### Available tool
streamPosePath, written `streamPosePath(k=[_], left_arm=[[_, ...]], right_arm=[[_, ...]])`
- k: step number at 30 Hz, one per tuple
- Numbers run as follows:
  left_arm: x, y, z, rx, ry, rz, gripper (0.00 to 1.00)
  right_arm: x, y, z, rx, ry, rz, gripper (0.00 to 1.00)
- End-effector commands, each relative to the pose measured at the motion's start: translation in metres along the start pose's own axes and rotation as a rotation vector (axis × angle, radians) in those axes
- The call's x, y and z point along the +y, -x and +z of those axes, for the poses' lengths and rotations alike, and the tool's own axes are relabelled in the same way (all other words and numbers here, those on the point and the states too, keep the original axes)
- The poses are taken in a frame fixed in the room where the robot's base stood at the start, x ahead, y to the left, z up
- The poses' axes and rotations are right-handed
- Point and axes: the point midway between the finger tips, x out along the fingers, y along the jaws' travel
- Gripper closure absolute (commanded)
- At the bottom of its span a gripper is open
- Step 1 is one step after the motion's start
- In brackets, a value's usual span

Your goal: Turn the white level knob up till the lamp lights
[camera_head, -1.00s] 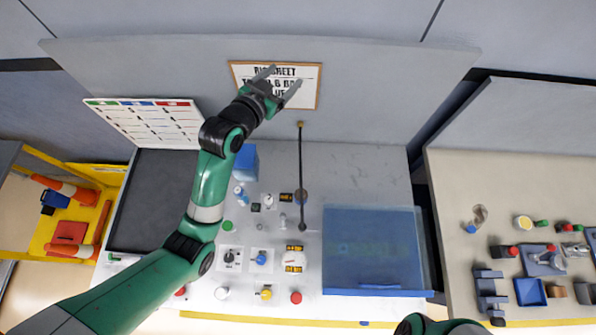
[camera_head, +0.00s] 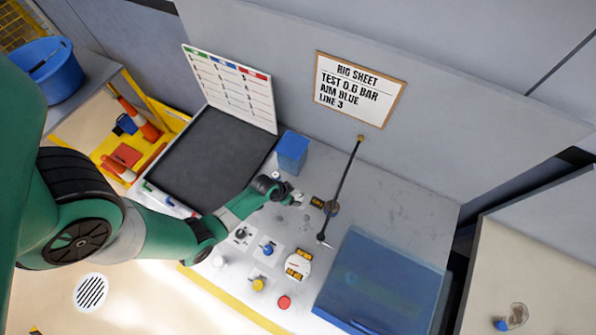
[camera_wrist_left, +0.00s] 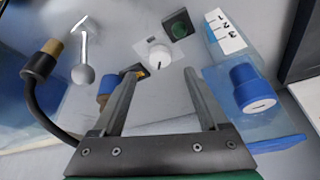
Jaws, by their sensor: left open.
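The white level knob (camera_wrist_left: 159,54) shows in the left wrist view as a round white dial with a dark pointer mark. Beside it is a dark square with a dull green round lamp (camera_wrist_left: 180,25), which looks unlit. My left gripper (camera_wrist_left: 160,74) is open and empty, with the knob beyond the gap between its fingertips. They look apart from it. In the head view the left gripper (camera_head: 296,198) is low over the bench behind the front controls. I cannot pick out the white knob or the lamp there. My right gripper is not in view.
A blue cap (camera_wrist_left: 253,90) and a metal lever (camera_wrist_left: 85,50) flank the knob. In the head view, a black knob (camera_head: 241,235), blue knob (camera_head: 268,247), white dial (camera_head: 298,265) and red button (camera_head: 284,302) are in front.

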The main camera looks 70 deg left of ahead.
Motion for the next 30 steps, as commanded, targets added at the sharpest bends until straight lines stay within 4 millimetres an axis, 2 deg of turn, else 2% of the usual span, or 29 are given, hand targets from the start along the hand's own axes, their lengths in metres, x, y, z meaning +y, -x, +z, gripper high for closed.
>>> streamPosePath(k=[1, 3, 9, 13, 20, 23, 30], left_arm=[[0.000, -0.018, 0.002, -0.001, 0.000, 0.001, 0.23], [0.000, -0.033, 0.001, -0.001, 0.000, 0.001, 0.23], [0.000, -0.065, -0.001, 0.002, 0.000, 0.001, 0.23], [0.000, -0.071, -0.001, 0.002, 0.000, 0.001, 0.23], [0.000, -0.070, -0.002, 0.003, 0.000, 0.000, 0.23], [0.000, -0.070, -0.002, 0.003, 0.000, 0.000, 0.38], [0.000, -0.070, -0.002, 0.002, 0.000, 0.000, 0.81]], right_arm=[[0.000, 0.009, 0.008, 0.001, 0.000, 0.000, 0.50], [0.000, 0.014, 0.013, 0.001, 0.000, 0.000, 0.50], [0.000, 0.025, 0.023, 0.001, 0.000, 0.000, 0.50], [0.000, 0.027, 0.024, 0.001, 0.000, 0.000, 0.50], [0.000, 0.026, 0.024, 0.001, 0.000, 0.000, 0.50], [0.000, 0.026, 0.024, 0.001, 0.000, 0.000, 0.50], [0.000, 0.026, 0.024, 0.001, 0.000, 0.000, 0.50]])
